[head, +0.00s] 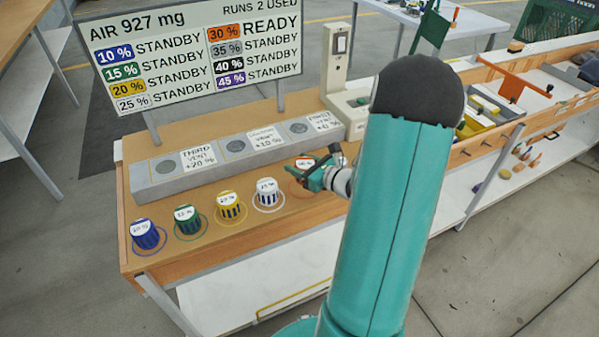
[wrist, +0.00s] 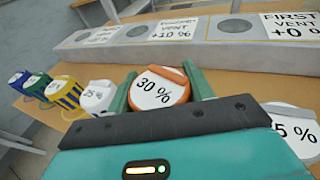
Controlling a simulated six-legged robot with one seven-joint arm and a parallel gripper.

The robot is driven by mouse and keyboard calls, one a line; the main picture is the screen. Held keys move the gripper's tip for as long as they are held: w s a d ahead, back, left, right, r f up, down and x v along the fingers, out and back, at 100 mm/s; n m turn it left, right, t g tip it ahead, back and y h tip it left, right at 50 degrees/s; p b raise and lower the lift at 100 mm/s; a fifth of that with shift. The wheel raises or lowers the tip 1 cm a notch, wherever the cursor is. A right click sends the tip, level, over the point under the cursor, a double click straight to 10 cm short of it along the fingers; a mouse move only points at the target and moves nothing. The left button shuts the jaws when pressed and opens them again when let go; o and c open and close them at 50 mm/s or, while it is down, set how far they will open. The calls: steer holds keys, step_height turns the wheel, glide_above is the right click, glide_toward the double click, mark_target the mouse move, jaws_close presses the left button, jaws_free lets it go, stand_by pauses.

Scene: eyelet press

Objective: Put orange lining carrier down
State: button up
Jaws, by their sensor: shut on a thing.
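The orange lining carrier has a white lid marked 30 % and sits between the two green fingers in the wrist view (wrist: 160,90). My gripper (wrist: 161,88) is shut on it. In the head view, the carrier's lid (head: 305,163) shows just beyond my gripper (head: 313,174), above the right end of the row of carriers. An orange ring (head: 293,189) on the bench shows partly beside the gripper. The carrier's lower part is hidden, so I cannot tell whether it touches the bench.
Blue (head: 146,236), green (head: 188,220), yellow (head: 230,206) and white (head: 267,192) carriers stand in rings to the left. Another carrier (wrist: 296,128) is close on the right. A grey vent block (head: 160,184) runs behind. The board (head: 190,50) shows 30 % READY.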

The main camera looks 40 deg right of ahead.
steer(key=shift+w+f, duration=0.2)
steer(key=shift+f, duration=1.5)
steer(key=shift+f, duration=0.2)
steer(key=o, duration=1.1)
